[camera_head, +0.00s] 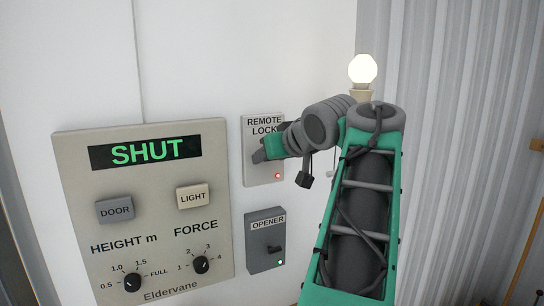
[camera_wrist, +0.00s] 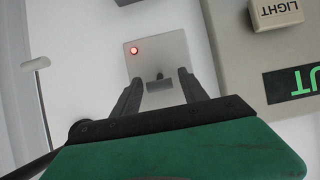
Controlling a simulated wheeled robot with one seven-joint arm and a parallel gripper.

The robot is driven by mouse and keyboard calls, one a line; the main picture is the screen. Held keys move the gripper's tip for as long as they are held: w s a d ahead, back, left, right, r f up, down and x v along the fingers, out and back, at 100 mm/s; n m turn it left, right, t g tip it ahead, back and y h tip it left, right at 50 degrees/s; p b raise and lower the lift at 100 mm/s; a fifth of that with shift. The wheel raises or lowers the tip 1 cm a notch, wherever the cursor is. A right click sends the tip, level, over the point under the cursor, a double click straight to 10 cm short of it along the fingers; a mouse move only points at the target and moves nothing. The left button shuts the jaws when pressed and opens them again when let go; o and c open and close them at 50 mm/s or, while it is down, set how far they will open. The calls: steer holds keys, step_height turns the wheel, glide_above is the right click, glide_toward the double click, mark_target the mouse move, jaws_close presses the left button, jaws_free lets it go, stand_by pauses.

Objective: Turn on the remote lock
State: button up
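The remote lock plate (camera_head: 250,172) is a small pale plate on the white wall, labelled REMOTE LOCK. Its red lamp (camera_head: 278,176) is lit. My gripper (camera_head: 264,152) is in front of the plate and covers its middle in the head view. In the wrist view the plate (camera_wrist: 168,48) shows upside down, with the red lamp (camera_wrist: 134,50) and a small dark switch lever (camera_wrist: 158,77). My gripper (camera_wrist: 159,77) is open, its two dark fingers apart on either side of the lever. I cannot tell whether either finger touches it.
A large control panel (camera_head: 150,220) showing SHUT stands to the left, with DOOR (camera_head: 115,209) and LIGHT (camera_head: 193,197) buttons and two knobs. Below the plate is a grey OPENER box (camera_head: 266,255) with a green lamp. A lit bulb (camera_head: 363,69) is at the right, near corrugated metal.

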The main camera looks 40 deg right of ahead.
steer(key=shift+o, duration=1.4)
steer(key=v, duration=0.7)
steer(key=shift+s+p, duration=0.35)
steer(key=shift+r, duration=0.15)
